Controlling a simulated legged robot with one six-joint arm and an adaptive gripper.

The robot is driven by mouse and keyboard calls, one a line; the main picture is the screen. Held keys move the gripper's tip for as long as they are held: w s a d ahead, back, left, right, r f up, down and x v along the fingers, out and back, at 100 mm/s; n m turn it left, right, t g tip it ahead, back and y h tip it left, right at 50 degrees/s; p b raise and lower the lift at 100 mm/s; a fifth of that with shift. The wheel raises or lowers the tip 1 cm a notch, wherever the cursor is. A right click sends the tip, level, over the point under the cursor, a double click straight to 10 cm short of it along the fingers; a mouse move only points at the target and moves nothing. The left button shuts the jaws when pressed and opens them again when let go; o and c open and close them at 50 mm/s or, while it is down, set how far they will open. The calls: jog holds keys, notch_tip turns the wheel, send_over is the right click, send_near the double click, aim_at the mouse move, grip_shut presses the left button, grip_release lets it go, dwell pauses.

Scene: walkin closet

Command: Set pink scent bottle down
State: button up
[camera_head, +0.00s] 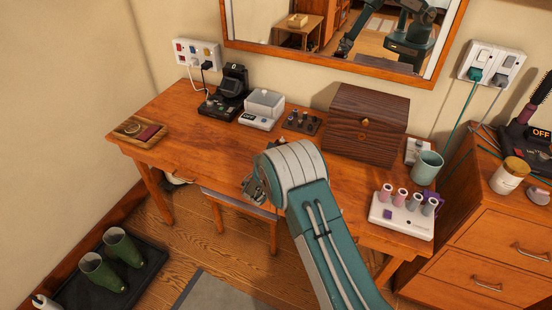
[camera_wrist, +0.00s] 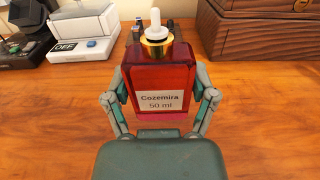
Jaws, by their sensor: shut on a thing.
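The pink scent bottle (camera_wrist: 158,73) is upright in the wrist view. It has a see-through red-pink body, a gold collar, a white nozzle and a label reading "Cozemira 50 ml". My gripper (camera_wrist: 158,95) is shut on it, one finger on each side. In the head view my gripper (camera_head: 254,187) is over the front edge area of the wooden desk (camera_head: 205,158), and my arm hides the bottle there. I cannot tell whether the bottle's base touches the desk top.
A dark wooden box (camera_head: 366,122), a small rack (camera_head: 302,122), a white device (camera_head: 263,110) and a black device (camera_head: 228,92) stand along the back. A tray (camera_head: 138,132) lies at left; a cup (camera_head: 427,168) and white holder (camera_head: 401,218) stand at right. The left-middle desk is clear.

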jog(key=shift+w+f, duration=0.5)
jog(key=shift+f, duration=0.25)
jog(key=shift+a+f, duration=0.15)
jog(key=shift+f, duration=0.1)
jog(key=f, duration=0.1)
jog(key=a+f, duration=0.1)
jog(key=f, duration=0.1)
jog(key=shift+w+a+f, duration=0.15)
jog(key=shift+w+f, duration=0.05)
jog(key=shift+f, duration=0.1)
jog(key=o, duration=1.2)
jog(key=shift+d, duration=0.3)
jog(key=shift+a, duration=0.1)
jog(key=shift+s+a, duration=0.25)
jog(key=shift+s, duration=0.2)
jog(key=v, duration=1.1)
jog(key=shift+s+d+r, duration=0.1)
jog(key=shift+r, duration=0.05)
